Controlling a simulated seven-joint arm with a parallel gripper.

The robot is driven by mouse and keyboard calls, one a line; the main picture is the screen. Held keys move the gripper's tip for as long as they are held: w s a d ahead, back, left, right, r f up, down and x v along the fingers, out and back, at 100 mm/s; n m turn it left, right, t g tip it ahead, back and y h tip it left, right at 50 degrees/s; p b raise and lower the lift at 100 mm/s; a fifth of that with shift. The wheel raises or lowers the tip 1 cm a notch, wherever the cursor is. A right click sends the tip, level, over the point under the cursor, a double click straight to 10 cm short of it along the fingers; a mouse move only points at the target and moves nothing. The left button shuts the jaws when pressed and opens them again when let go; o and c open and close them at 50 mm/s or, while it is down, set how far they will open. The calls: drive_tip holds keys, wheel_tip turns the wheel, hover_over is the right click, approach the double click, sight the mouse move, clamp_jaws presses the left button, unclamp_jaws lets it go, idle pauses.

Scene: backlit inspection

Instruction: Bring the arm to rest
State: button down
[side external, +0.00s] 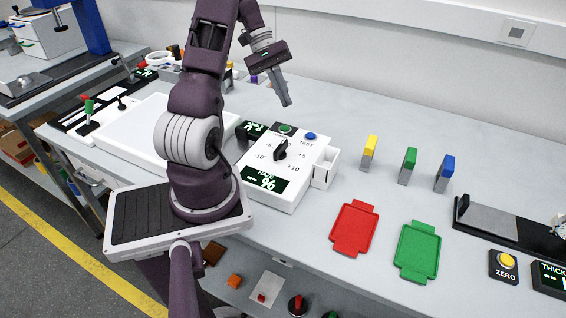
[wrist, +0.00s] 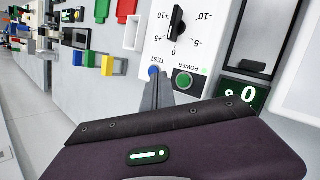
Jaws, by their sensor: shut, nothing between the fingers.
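My gripper (side external: 285,100) is shut and empty, held in the air above the far side of the white control box (side external: 301,190). In the wrist view my gripper's fingertips (wrist: 157,76) are together and appear in front of the box's blue TEST button and lit green POWER button (wrist: 184,82). The blue TEST button (side external: 310,136) shows clear of the fingers in the side view. The box also has a black dial knob (side external: 282,149) and a green display (side external: 266,180).
A red tray (side external: 353,228) and a green tray (side external: 417,251) lie at the front. Yellow (side external: 369,152), green (side external: 408,166) and blue (side external: 445,173) topped blocks stand behind them. A white panel (side external: 140,130) lies left of the box.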

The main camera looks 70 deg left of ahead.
drive_tip(key=shift+r, duration=0.1)
idle(0.3)
drive_tip(key=w+d+r+m+g+y, duration=0.1)
drive_tip(key=d+r+m+y, duration=0.15)
drive_tip(key=d+r, duration=0.5)
drive_tip(key=d+r+m+g+y, duration=0.1)
drive_tip(key=d+r+m, duration=0.3)
drive_tip(key=d, duration=0.7)
drive_tip(key=s+d+r+m+t+y, duration=0.2)
drive_tip(key=s+d+m, duration=0.4)
drive_tip(key=s+d, duration=0.4)
drive_tip(key=d+t+y, duration=0.1)
drive_tip(key=t, duration=0.1)
drive_tip(key=shift+r+m+t, duration=0.15)
drive_tip(key=shift+m+t, duration=0.2)
drive_tip(key=shift+t, duration=0.05)
